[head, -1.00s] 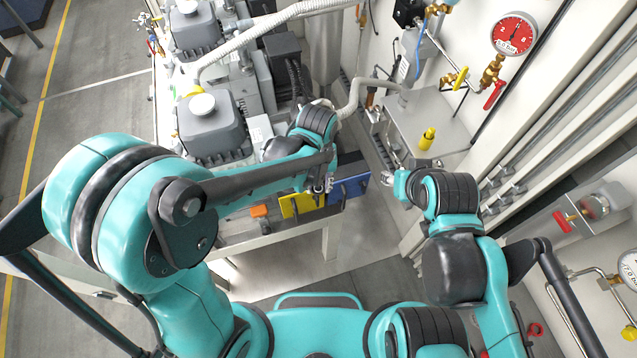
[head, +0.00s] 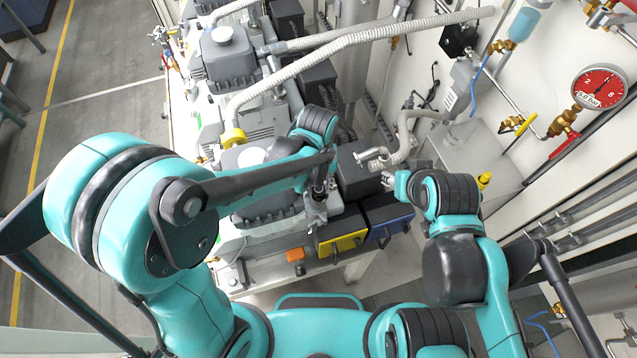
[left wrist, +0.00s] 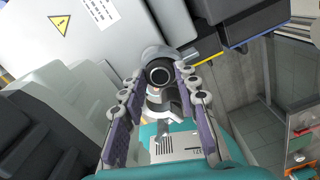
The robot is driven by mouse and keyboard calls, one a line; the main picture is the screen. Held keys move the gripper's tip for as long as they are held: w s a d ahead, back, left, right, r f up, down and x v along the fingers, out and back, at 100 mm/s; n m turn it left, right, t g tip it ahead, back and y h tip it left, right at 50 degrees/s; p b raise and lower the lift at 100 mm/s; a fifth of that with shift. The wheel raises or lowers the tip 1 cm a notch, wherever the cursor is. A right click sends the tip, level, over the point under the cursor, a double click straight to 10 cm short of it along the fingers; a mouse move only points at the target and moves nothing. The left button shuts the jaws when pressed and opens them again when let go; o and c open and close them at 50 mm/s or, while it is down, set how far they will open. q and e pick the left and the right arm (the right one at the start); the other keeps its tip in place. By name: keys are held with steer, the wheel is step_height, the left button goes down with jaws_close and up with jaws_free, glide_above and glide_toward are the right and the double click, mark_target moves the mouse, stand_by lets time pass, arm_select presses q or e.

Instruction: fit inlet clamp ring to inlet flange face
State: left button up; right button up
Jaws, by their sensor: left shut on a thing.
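My left gripper (head: 316,207) is over the front end of the nearest pump (head: 268,212), pointing down. In the left wrist view its two padded fingers (left wrist: 160,82) close on a grey metal part with a round dark opening, which looks like the inlet clamp ring (left wrist: 160,56). I cannot tell whether the ring touches a flange. The inlet flange face is not clearly seen; my left arm hides part of the pump. My right gripper (head: 388,180) is near the metal hose elbow (head: 374,158); its fingers are too small to judge.
Corrugated hoses (head: 300,70) cross above the pumps. A red gauge (head: 599,87) and valves are on the right wall. Floor is clear at the left.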

arm_select(q)
steer(key=shift+s+d+r, duration=0.15)
steer(key=shift+s+d, duration=0.15)
steer(key=shift+w+a, duration=0.15)
steer(key=shift+f+b, duration=0.5)
steer(key=shift+b, duration=0.1)
steer(key=shift+f+b, duration=0.4)
steer(key=shift+b, duration=0.15)
arm_select(e)
steer(key=shift+s+d+f, duration=0.1)
steer(key=shift+s+f, duration=0.05)
steer(key=shift+f, duration=0.4)
steer(key=shift+s+d+f, duration=0.1)
steer(key=shift+f, duration=0.45)
steer(key=shift+f, duration=0.1)
arm_select(q)
steer(key=o, duration=0.9)
steer(key=shift+r, duration=0.1)
step_height(320, 180, up, 12)
